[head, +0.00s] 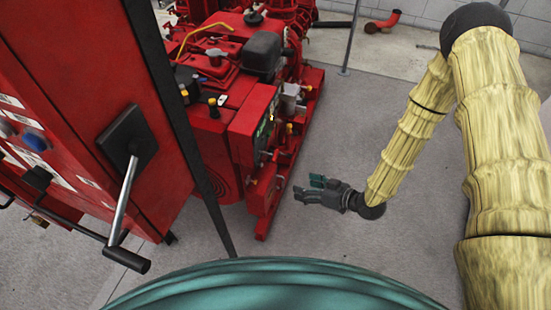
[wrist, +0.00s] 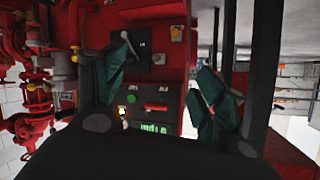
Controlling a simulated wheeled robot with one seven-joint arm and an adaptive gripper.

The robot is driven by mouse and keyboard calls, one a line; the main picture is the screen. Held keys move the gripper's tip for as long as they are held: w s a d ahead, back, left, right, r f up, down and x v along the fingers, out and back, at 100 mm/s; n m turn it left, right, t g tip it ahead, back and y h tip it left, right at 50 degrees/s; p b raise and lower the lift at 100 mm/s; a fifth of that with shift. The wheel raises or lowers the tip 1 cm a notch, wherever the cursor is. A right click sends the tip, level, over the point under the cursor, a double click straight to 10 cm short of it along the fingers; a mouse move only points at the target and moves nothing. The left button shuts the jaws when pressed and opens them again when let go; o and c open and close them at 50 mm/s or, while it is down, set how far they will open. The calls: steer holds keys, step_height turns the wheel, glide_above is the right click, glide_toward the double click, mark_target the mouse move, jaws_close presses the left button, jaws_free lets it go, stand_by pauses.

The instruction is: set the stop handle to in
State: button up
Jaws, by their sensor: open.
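My gripper (head: 306,188) is open and empty in the head view, pointing left toward the red engine unit, with a gap to it. In the wrist view its two dark teal fingers stand apart on either side of the gripper gap (wrist: 166,62). Between and beyond them is a red front with a dark control panel (wrist: 160,110) bearing a red switch and green parts. A small yellowish knob (wrist: 176,33) sits on the red front above. I cannot tell for sure which small part is the stop handle, or its position.
A red cabinet (head: 75,75) at the left carries a large grey lever (head: 124,200) with a black grip. The red engine (head: 225,60) stands behind, its panel box (head: 252,125) facing my gripper. Grey floor (head: 345,115) is clear around my gripper.

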mark_target(275, 154)
steer(key=w+r+n+g+y+b, duration=0.2)
steer(key=w+r+n+y, duration=0.3)
steer(key=r+n+y, duration=0.15)
steer(key=x, duration=1.1)
steer(key=shift+s+a+f, duration=0.1)
steer(key=shift+a+f, duration=0.1)
